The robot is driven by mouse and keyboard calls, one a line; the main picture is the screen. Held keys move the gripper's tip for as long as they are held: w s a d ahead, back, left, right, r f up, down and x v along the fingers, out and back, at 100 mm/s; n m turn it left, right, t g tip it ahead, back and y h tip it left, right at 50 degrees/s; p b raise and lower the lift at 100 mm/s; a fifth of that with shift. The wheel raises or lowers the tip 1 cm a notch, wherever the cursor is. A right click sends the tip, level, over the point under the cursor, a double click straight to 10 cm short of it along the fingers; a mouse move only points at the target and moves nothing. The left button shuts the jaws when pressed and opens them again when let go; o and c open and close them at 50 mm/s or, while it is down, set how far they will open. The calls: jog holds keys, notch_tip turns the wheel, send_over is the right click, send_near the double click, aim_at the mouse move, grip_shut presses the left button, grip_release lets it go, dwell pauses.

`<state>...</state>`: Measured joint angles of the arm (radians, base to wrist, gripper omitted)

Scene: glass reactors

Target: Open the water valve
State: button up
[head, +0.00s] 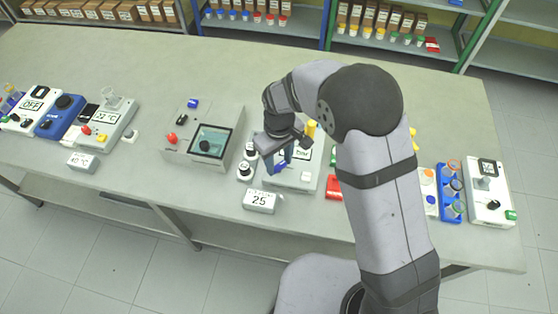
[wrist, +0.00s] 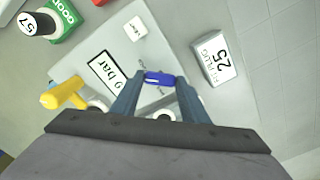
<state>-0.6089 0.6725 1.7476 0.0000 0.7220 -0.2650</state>
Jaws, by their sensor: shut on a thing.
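A small blue valve handle (wrist: 158,77) sits on a light grey device (wrist: 150,50) with a display ending in "bar". In the wrist view the handle lies crosswise between the tips of my two fingers. My gripper (wrist: 156,84) is shut on this handle. In the head view my gripper (head: 278,166) points down onto the device (head: 305,178), left of my arm; the handle cannot be made out there. A larger yellow handle (wrist: 65,93) stands on the same device at the left of the wrist view.
A block marked "25" (head: 259,201) stands in front of the device. Black-topped containers (head: 244,170) stand close on its left, with a glass-topped box (head: 203,137) beyond. A blue rack of vials (head: 451,190) is at the right. The table's front edge is near.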

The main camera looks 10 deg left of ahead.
aim_at(279, 165)
jog(key=shift+m, duration=0.6)
jog(key=o, duration=1.1)
jog(key=shift+c, duration=0.2)
jog(key=shift+r+b, duration=1.2)
jog(key=shift+r, duration=2.55)
